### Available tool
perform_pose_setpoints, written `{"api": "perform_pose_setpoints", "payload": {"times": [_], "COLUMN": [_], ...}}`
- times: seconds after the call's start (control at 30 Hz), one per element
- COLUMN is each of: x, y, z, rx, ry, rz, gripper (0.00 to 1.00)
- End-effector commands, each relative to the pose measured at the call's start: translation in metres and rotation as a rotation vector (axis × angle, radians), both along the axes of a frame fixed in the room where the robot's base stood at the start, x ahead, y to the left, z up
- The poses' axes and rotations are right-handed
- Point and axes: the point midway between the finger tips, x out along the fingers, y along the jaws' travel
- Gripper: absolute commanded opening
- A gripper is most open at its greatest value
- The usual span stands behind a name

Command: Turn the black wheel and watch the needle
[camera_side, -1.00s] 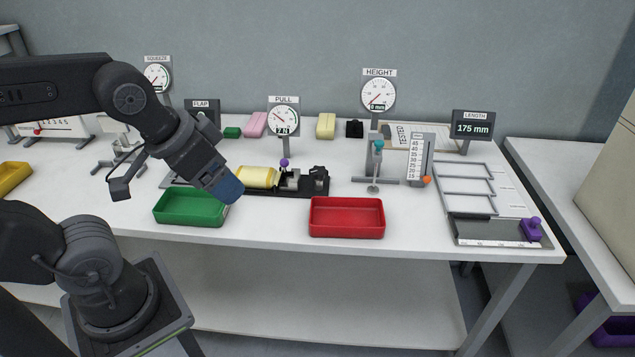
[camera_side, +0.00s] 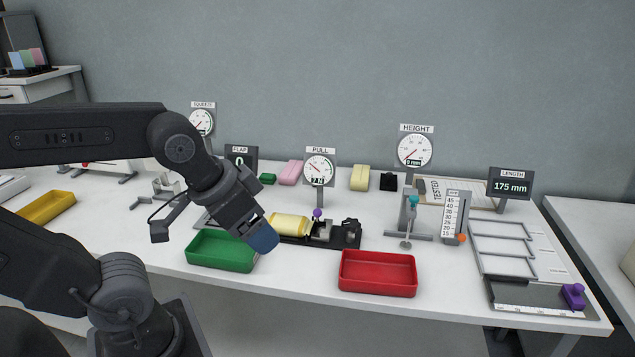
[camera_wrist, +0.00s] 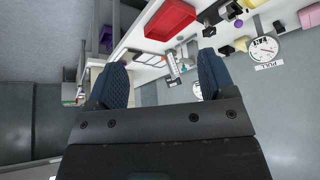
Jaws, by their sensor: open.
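The black wheel (camera_side: 350,226) appears to be the dark knob at the right end of the black pull fixture (camera_side: 340,242). Behind it stands the PULL dial (camera_side: 319,169), its needle toward the upper left and its readout seeming to say 7 N. A yellow pack (camera_side: 290,225) lies at the fixture's left, beside a purple knob (camera_side: 317,213). My gripper (camera_side: 264,240) hangs left of the wheel, near the yellow pack and the green tray. In the wrist view my gripper (camera_wrist: 161,78) is open and empty, and the PULL dial (camera_wrist: 264,48) shows upside down.
A green tray (camera_side: 205,262) and a red tray (camera_side: 348,284) stand along the front edge. The HEIGHT stand (camera_side: 412,216) and orange-slider scale (camera_side: 453,215) are to the right. A FLAP sign (camera_side: 240,158) is behind my gripper. Bare table lies between the trays.

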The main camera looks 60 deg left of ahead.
Motion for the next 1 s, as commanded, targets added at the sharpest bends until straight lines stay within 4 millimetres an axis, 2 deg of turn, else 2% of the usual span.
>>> {"api": "perform_pose_setpoints", "payload": {"times": [0.23,0.37,0.47,0.6,0.7,0.87,1.0], "x": [0.001,0.015,0.041,0.091,0.128,0.188,0.237], "y": [0.000,0.003,0.009,0.022,0.035,0.059,0.084], "z": [0.001,0.009,0.021,0.035,0.037,0.029,0.008], "rx": [-0.001,-0.026,-0.070,-0.145,-0.193,-0.261,-0.309], "ry": [0.001,0.025,0.065,0.133,0.179,0.248,0.303], "rz": [0.005,0.066,0.176,0.387,0.543,0.797,1.024], "gripper": [0.76,0.76,0.76,0.76,0.76,0.76,0.76]}}
